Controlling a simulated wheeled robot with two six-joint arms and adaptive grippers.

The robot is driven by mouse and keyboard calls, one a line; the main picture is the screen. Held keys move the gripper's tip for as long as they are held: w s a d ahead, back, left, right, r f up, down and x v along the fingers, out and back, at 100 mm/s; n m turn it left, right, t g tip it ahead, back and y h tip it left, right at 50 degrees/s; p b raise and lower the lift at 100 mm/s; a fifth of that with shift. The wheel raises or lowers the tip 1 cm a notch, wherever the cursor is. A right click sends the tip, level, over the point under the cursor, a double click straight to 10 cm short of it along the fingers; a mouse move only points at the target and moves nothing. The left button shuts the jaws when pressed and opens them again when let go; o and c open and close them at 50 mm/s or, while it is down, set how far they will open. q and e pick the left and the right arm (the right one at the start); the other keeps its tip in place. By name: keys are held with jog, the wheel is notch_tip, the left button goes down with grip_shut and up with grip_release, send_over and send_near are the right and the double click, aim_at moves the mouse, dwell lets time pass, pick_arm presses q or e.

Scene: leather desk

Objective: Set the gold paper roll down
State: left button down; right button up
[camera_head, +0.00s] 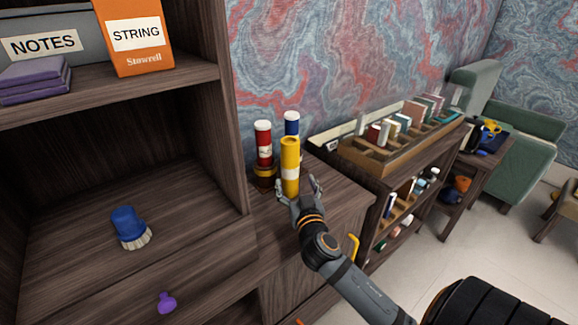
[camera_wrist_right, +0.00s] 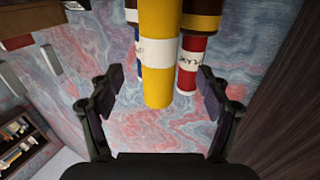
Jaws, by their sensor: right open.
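The gold paper roll (camera_head: 290,160) stands upright on the dark wooden cabinet top (camera_head: 335,190), with a white band around its middle. My right gripper (camera_head: 297,188) is at its near side, with its fingers apart. In the right wrist view the gold roll (camera_wrist_right: 158,75) is between the spread fingers of my right gripper (camera_wrist_right: 158,90), with a gap on both sides. A red roll (camera_head: 264,145) and a blue roll (camera_head: 291,122) stand close behind it; the gold roll partly hides the blue one. My left gripper is not in view.
A shelf unit at left holds a blue brush (camera_head: 128,222), an orange STRING box (camera_head: 134,35) and purple folded items (camera_head: 35,78). A wooden organiser (camera_head: 385,150) stands on the right. The cabinet top right of the rolls is clear.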

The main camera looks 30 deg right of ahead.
aim_at(292, 173)
jog(key=x, duration=0.2)
jog(key=shift+w+d+f, duration=0.1)
jog(key=shift+w+d, duration=0.1)
jog(key=shift+w, duration=0.1)
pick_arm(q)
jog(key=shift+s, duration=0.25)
pick_arm(e)
jog(key=shift+w, duration=0.15)
jog(key=p+x, duration=0.1)
jog(key=x, duration=0.4)
jog(key=shift+d, duration=0.1)
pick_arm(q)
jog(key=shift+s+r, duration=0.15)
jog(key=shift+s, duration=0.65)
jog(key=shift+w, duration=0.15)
pick_arm(e)
jog(key=c, duration=1.5)
